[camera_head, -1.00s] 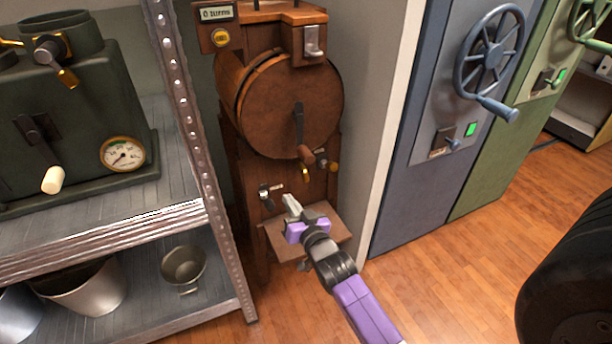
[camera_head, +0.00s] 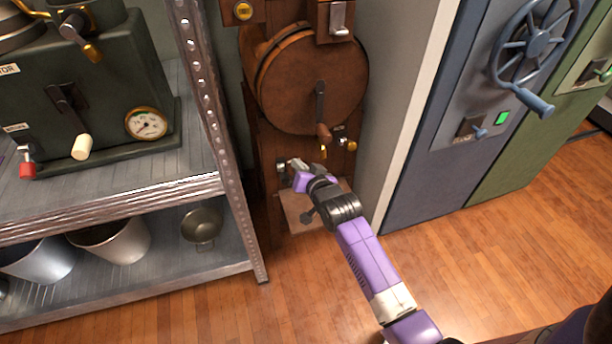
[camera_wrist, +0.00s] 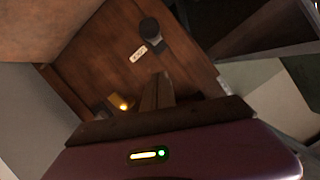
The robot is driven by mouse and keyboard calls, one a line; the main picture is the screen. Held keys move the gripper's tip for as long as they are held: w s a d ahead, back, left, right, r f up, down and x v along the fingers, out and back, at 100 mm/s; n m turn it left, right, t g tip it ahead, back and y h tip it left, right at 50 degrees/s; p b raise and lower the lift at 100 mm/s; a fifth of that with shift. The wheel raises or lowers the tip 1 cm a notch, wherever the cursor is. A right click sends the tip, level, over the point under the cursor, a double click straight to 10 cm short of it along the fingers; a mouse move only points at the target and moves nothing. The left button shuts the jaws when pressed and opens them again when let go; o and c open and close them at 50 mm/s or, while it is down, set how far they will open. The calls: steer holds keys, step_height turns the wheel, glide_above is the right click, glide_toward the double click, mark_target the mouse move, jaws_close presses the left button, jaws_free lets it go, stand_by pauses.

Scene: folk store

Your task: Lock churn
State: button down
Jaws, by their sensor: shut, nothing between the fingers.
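The wooden churn (camera_head: 305,85) stands beyond the metal shelf. Its round drum has a dark crank with a wooden grip (camera_head: 322,132) hanging down. A metal latch (camera_head: 340,17) sits above the drum. On the lower front panel is a small metal lever fitting (camera_head: 281,180), partly hidden behind my gripper (camera_head: 296,166). In the wrist view a dark round knob (camera_wrist: 150,28) with a white label (camera_wrist: 138,54) shows, probably the same fitting. My gripper is shut and empty, just in front of the panel; its fingers (camera_wrist: 160,90) point toward it. Contact cannot be told.
A small wooden ledge (camera_head: 298,212) is under my gripper. A metal shelf (camera_head: 195,190) stands left; a blue cabinet with a handwheel (camera_head: 537,42) stands right. The floor between is clear.

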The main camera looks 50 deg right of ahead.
mark_target(283, 173)
steer(key=shift+w+a+f+b, duration=0.2)
steer(key=shift+w+f, duration=0.1)
steer(key=shift+f, duration=0.35)
steer(key=shift+w+a+f+b, duration=0.2)
steer(key=shift+w+f+b, duration=0.1)
steer(key=shift+f, duration=0.4)
steer(key=shift+w+a+f+b, duration=0.2)
steer(key=shift+w+f, duration=0.1)
steer(key=shift+f, duration=0.35)
